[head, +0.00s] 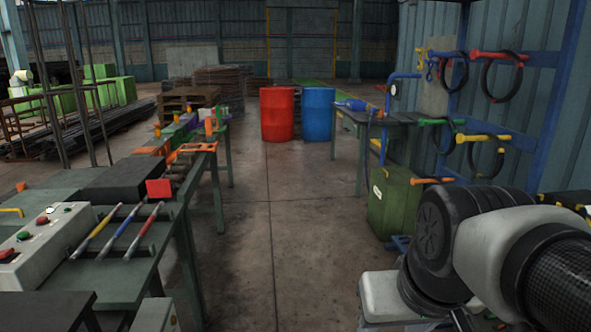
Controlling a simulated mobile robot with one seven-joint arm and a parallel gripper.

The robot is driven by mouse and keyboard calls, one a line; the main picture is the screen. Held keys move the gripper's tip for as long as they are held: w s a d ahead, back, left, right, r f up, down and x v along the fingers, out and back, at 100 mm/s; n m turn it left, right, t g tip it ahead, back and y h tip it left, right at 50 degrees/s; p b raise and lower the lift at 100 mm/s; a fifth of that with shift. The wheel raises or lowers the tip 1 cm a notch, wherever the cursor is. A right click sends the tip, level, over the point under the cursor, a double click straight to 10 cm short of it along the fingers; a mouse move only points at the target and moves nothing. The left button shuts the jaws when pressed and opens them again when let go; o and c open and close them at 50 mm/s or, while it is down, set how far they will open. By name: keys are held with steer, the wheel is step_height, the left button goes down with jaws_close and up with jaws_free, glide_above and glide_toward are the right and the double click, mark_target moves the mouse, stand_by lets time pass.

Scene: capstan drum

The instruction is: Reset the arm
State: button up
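My arm shows at the lower right of the head view, with dark joint housings and pale links. Its end runs out of the picture, so my gripper is not in view. What it holds, if anything, cannot be seen.
A green workbench (120,277) at left bears a control box (45,248), several coloured rods and a red plate (158,188). A red barrel (277,114) and a blue barrel (318,114) stand ahead. A green bin (393,205) and wall rack (560,95) are right. The middle floor is clear.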

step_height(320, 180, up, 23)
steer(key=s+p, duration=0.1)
steer(key=p, duration=2.1)
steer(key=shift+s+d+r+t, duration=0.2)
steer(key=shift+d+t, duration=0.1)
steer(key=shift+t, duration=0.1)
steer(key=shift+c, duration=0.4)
